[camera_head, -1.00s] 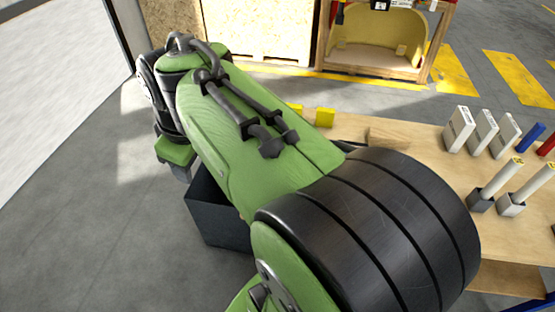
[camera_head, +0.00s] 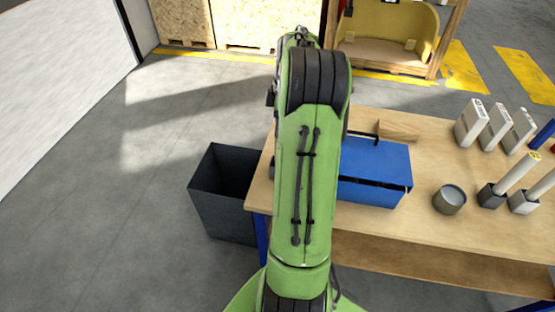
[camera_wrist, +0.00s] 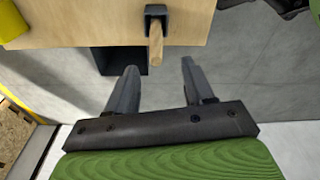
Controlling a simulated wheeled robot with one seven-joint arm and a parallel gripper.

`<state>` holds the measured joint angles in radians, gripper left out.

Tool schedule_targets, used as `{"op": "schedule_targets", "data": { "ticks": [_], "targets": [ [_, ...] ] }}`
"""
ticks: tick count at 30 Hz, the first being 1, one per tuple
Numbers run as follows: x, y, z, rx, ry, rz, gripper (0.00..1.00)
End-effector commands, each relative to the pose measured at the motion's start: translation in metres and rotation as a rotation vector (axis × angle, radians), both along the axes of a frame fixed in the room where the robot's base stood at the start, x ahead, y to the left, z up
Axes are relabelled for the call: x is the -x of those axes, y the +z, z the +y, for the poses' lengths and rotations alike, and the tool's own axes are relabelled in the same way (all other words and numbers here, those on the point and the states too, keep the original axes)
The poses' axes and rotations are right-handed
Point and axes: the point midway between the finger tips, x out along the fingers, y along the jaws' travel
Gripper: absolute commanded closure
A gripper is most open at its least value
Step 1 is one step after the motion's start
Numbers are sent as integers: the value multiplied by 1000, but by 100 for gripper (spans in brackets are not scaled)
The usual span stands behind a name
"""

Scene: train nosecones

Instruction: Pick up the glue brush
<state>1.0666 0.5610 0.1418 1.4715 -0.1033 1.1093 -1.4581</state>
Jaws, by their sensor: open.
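In the wrist view, a light wooden handle (camera_wrist: 156,48) sticks out of a dark square holder (camera_wrist: 156,12) at the edge of the wooden table (camera_wrist: 100,25). It looks like the glue brush; its bristles do not show. My gripper (camera_wrist: 158,66) is open, its two grey fingers apart with nothing between them. The handle lies just ahead of the fingertips, roughly in line with the gap. In the head view my green arm hides the gripper, and I cannot make out the brush.
A blue box (camera_head: 375,172), a grey cup (camera_head: 449,199), a wooden block (camera_head: 398,130) and white cartons (camera_head: 471,122) stand on the table. A dark open bin (camera_head: 215,205) stands on the floor left of the table. Floor farther left is clear.

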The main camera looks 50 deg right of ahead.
Motion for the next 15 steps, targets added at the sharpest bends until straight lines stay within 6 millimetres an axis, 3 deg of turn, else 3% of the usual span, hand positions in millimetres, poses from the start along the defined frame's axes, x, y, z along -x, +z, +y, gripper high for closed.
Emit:
{"op": "schedule_targets", "data": {
  "ticks": [3,8,15],
  "targets": [
    [-3,-27,2,-3,-1,2,48],
    [-5,-45,3,-1,-1,1,48],
    [-10,-86,2,-2,-2,1,48]
  ]
}}
